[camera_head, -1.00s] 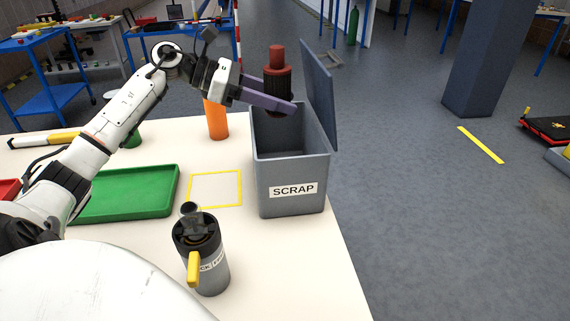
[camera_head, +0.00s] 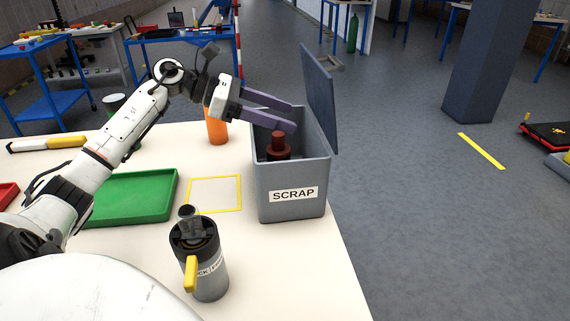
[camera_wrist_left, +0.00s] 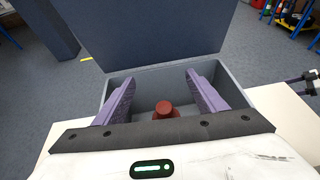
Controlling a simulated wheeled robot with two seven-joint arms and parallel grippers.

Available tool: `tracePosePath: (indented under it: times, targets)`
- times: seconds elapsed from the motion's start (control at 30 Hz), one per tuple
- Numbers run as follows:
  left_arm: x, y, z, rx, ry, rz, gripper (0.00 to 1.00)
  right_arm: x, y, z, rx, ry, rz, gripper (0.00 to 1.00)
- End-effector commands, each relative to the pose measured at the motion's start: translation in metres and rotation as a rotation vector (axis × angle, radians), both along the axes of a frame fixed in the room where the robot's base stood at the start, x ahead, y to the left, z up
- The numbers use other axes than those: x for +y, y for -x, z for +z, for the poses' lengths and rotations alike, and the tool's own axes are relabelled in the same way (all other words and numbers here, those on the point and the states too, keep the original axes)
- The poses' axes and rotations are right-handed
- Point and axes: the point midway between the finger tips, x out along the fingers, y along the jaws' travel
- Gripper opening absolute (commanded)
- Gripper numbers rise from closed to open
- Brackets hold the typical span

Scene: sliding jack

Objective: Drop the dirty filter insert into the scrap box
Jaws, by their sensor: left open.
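The dirty filter insert (camera_head: 278,147), dark with a red-brown top, is inside the grey scrap box (camera_head: 292,194), below my fingers. Its lower part is hidden by the box's front wall. The box is labelled SCRAP and its lid (camera_head: 320,95) stands open on the right. My left gripper (camera_head: 294,117) is open and empty over the box opening. In the left wrist view the insert's red-brown top (camera_wrist_left: 164,109) shows between and beyond the spread purple fingers (camera_wrist_left: 160,85).
A grey canister with a yellow handle (camera_head: 208,268) stands at the table's front. A green tray (camera_head: 130,196), a yellow-outlined square (camera_head: 214,194) and an orange cylinder (camera_head: 217,127) are left of the box. The table's right edge is close to the box.

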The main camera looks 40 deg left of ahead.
Motion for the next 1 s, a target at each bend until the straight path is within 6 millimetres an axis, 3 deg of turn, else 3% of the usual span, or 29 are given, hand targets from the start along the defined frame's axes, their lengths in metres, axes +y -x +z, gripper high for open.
tracePosePath:
  times: [0.53,1.0]
  targets:
    - [0.056,0.06,0.033,-0.001,0.0,0.002,0.65,0.0,0.001,-0.013,0.0,-0.003,0.001,0.66]
    - [0.063,0.069,0.039,-0.001,-0.001,0.0,0.65,-0.001,0.001,-0.011,-0.003,-0.004,0.001,0.66]
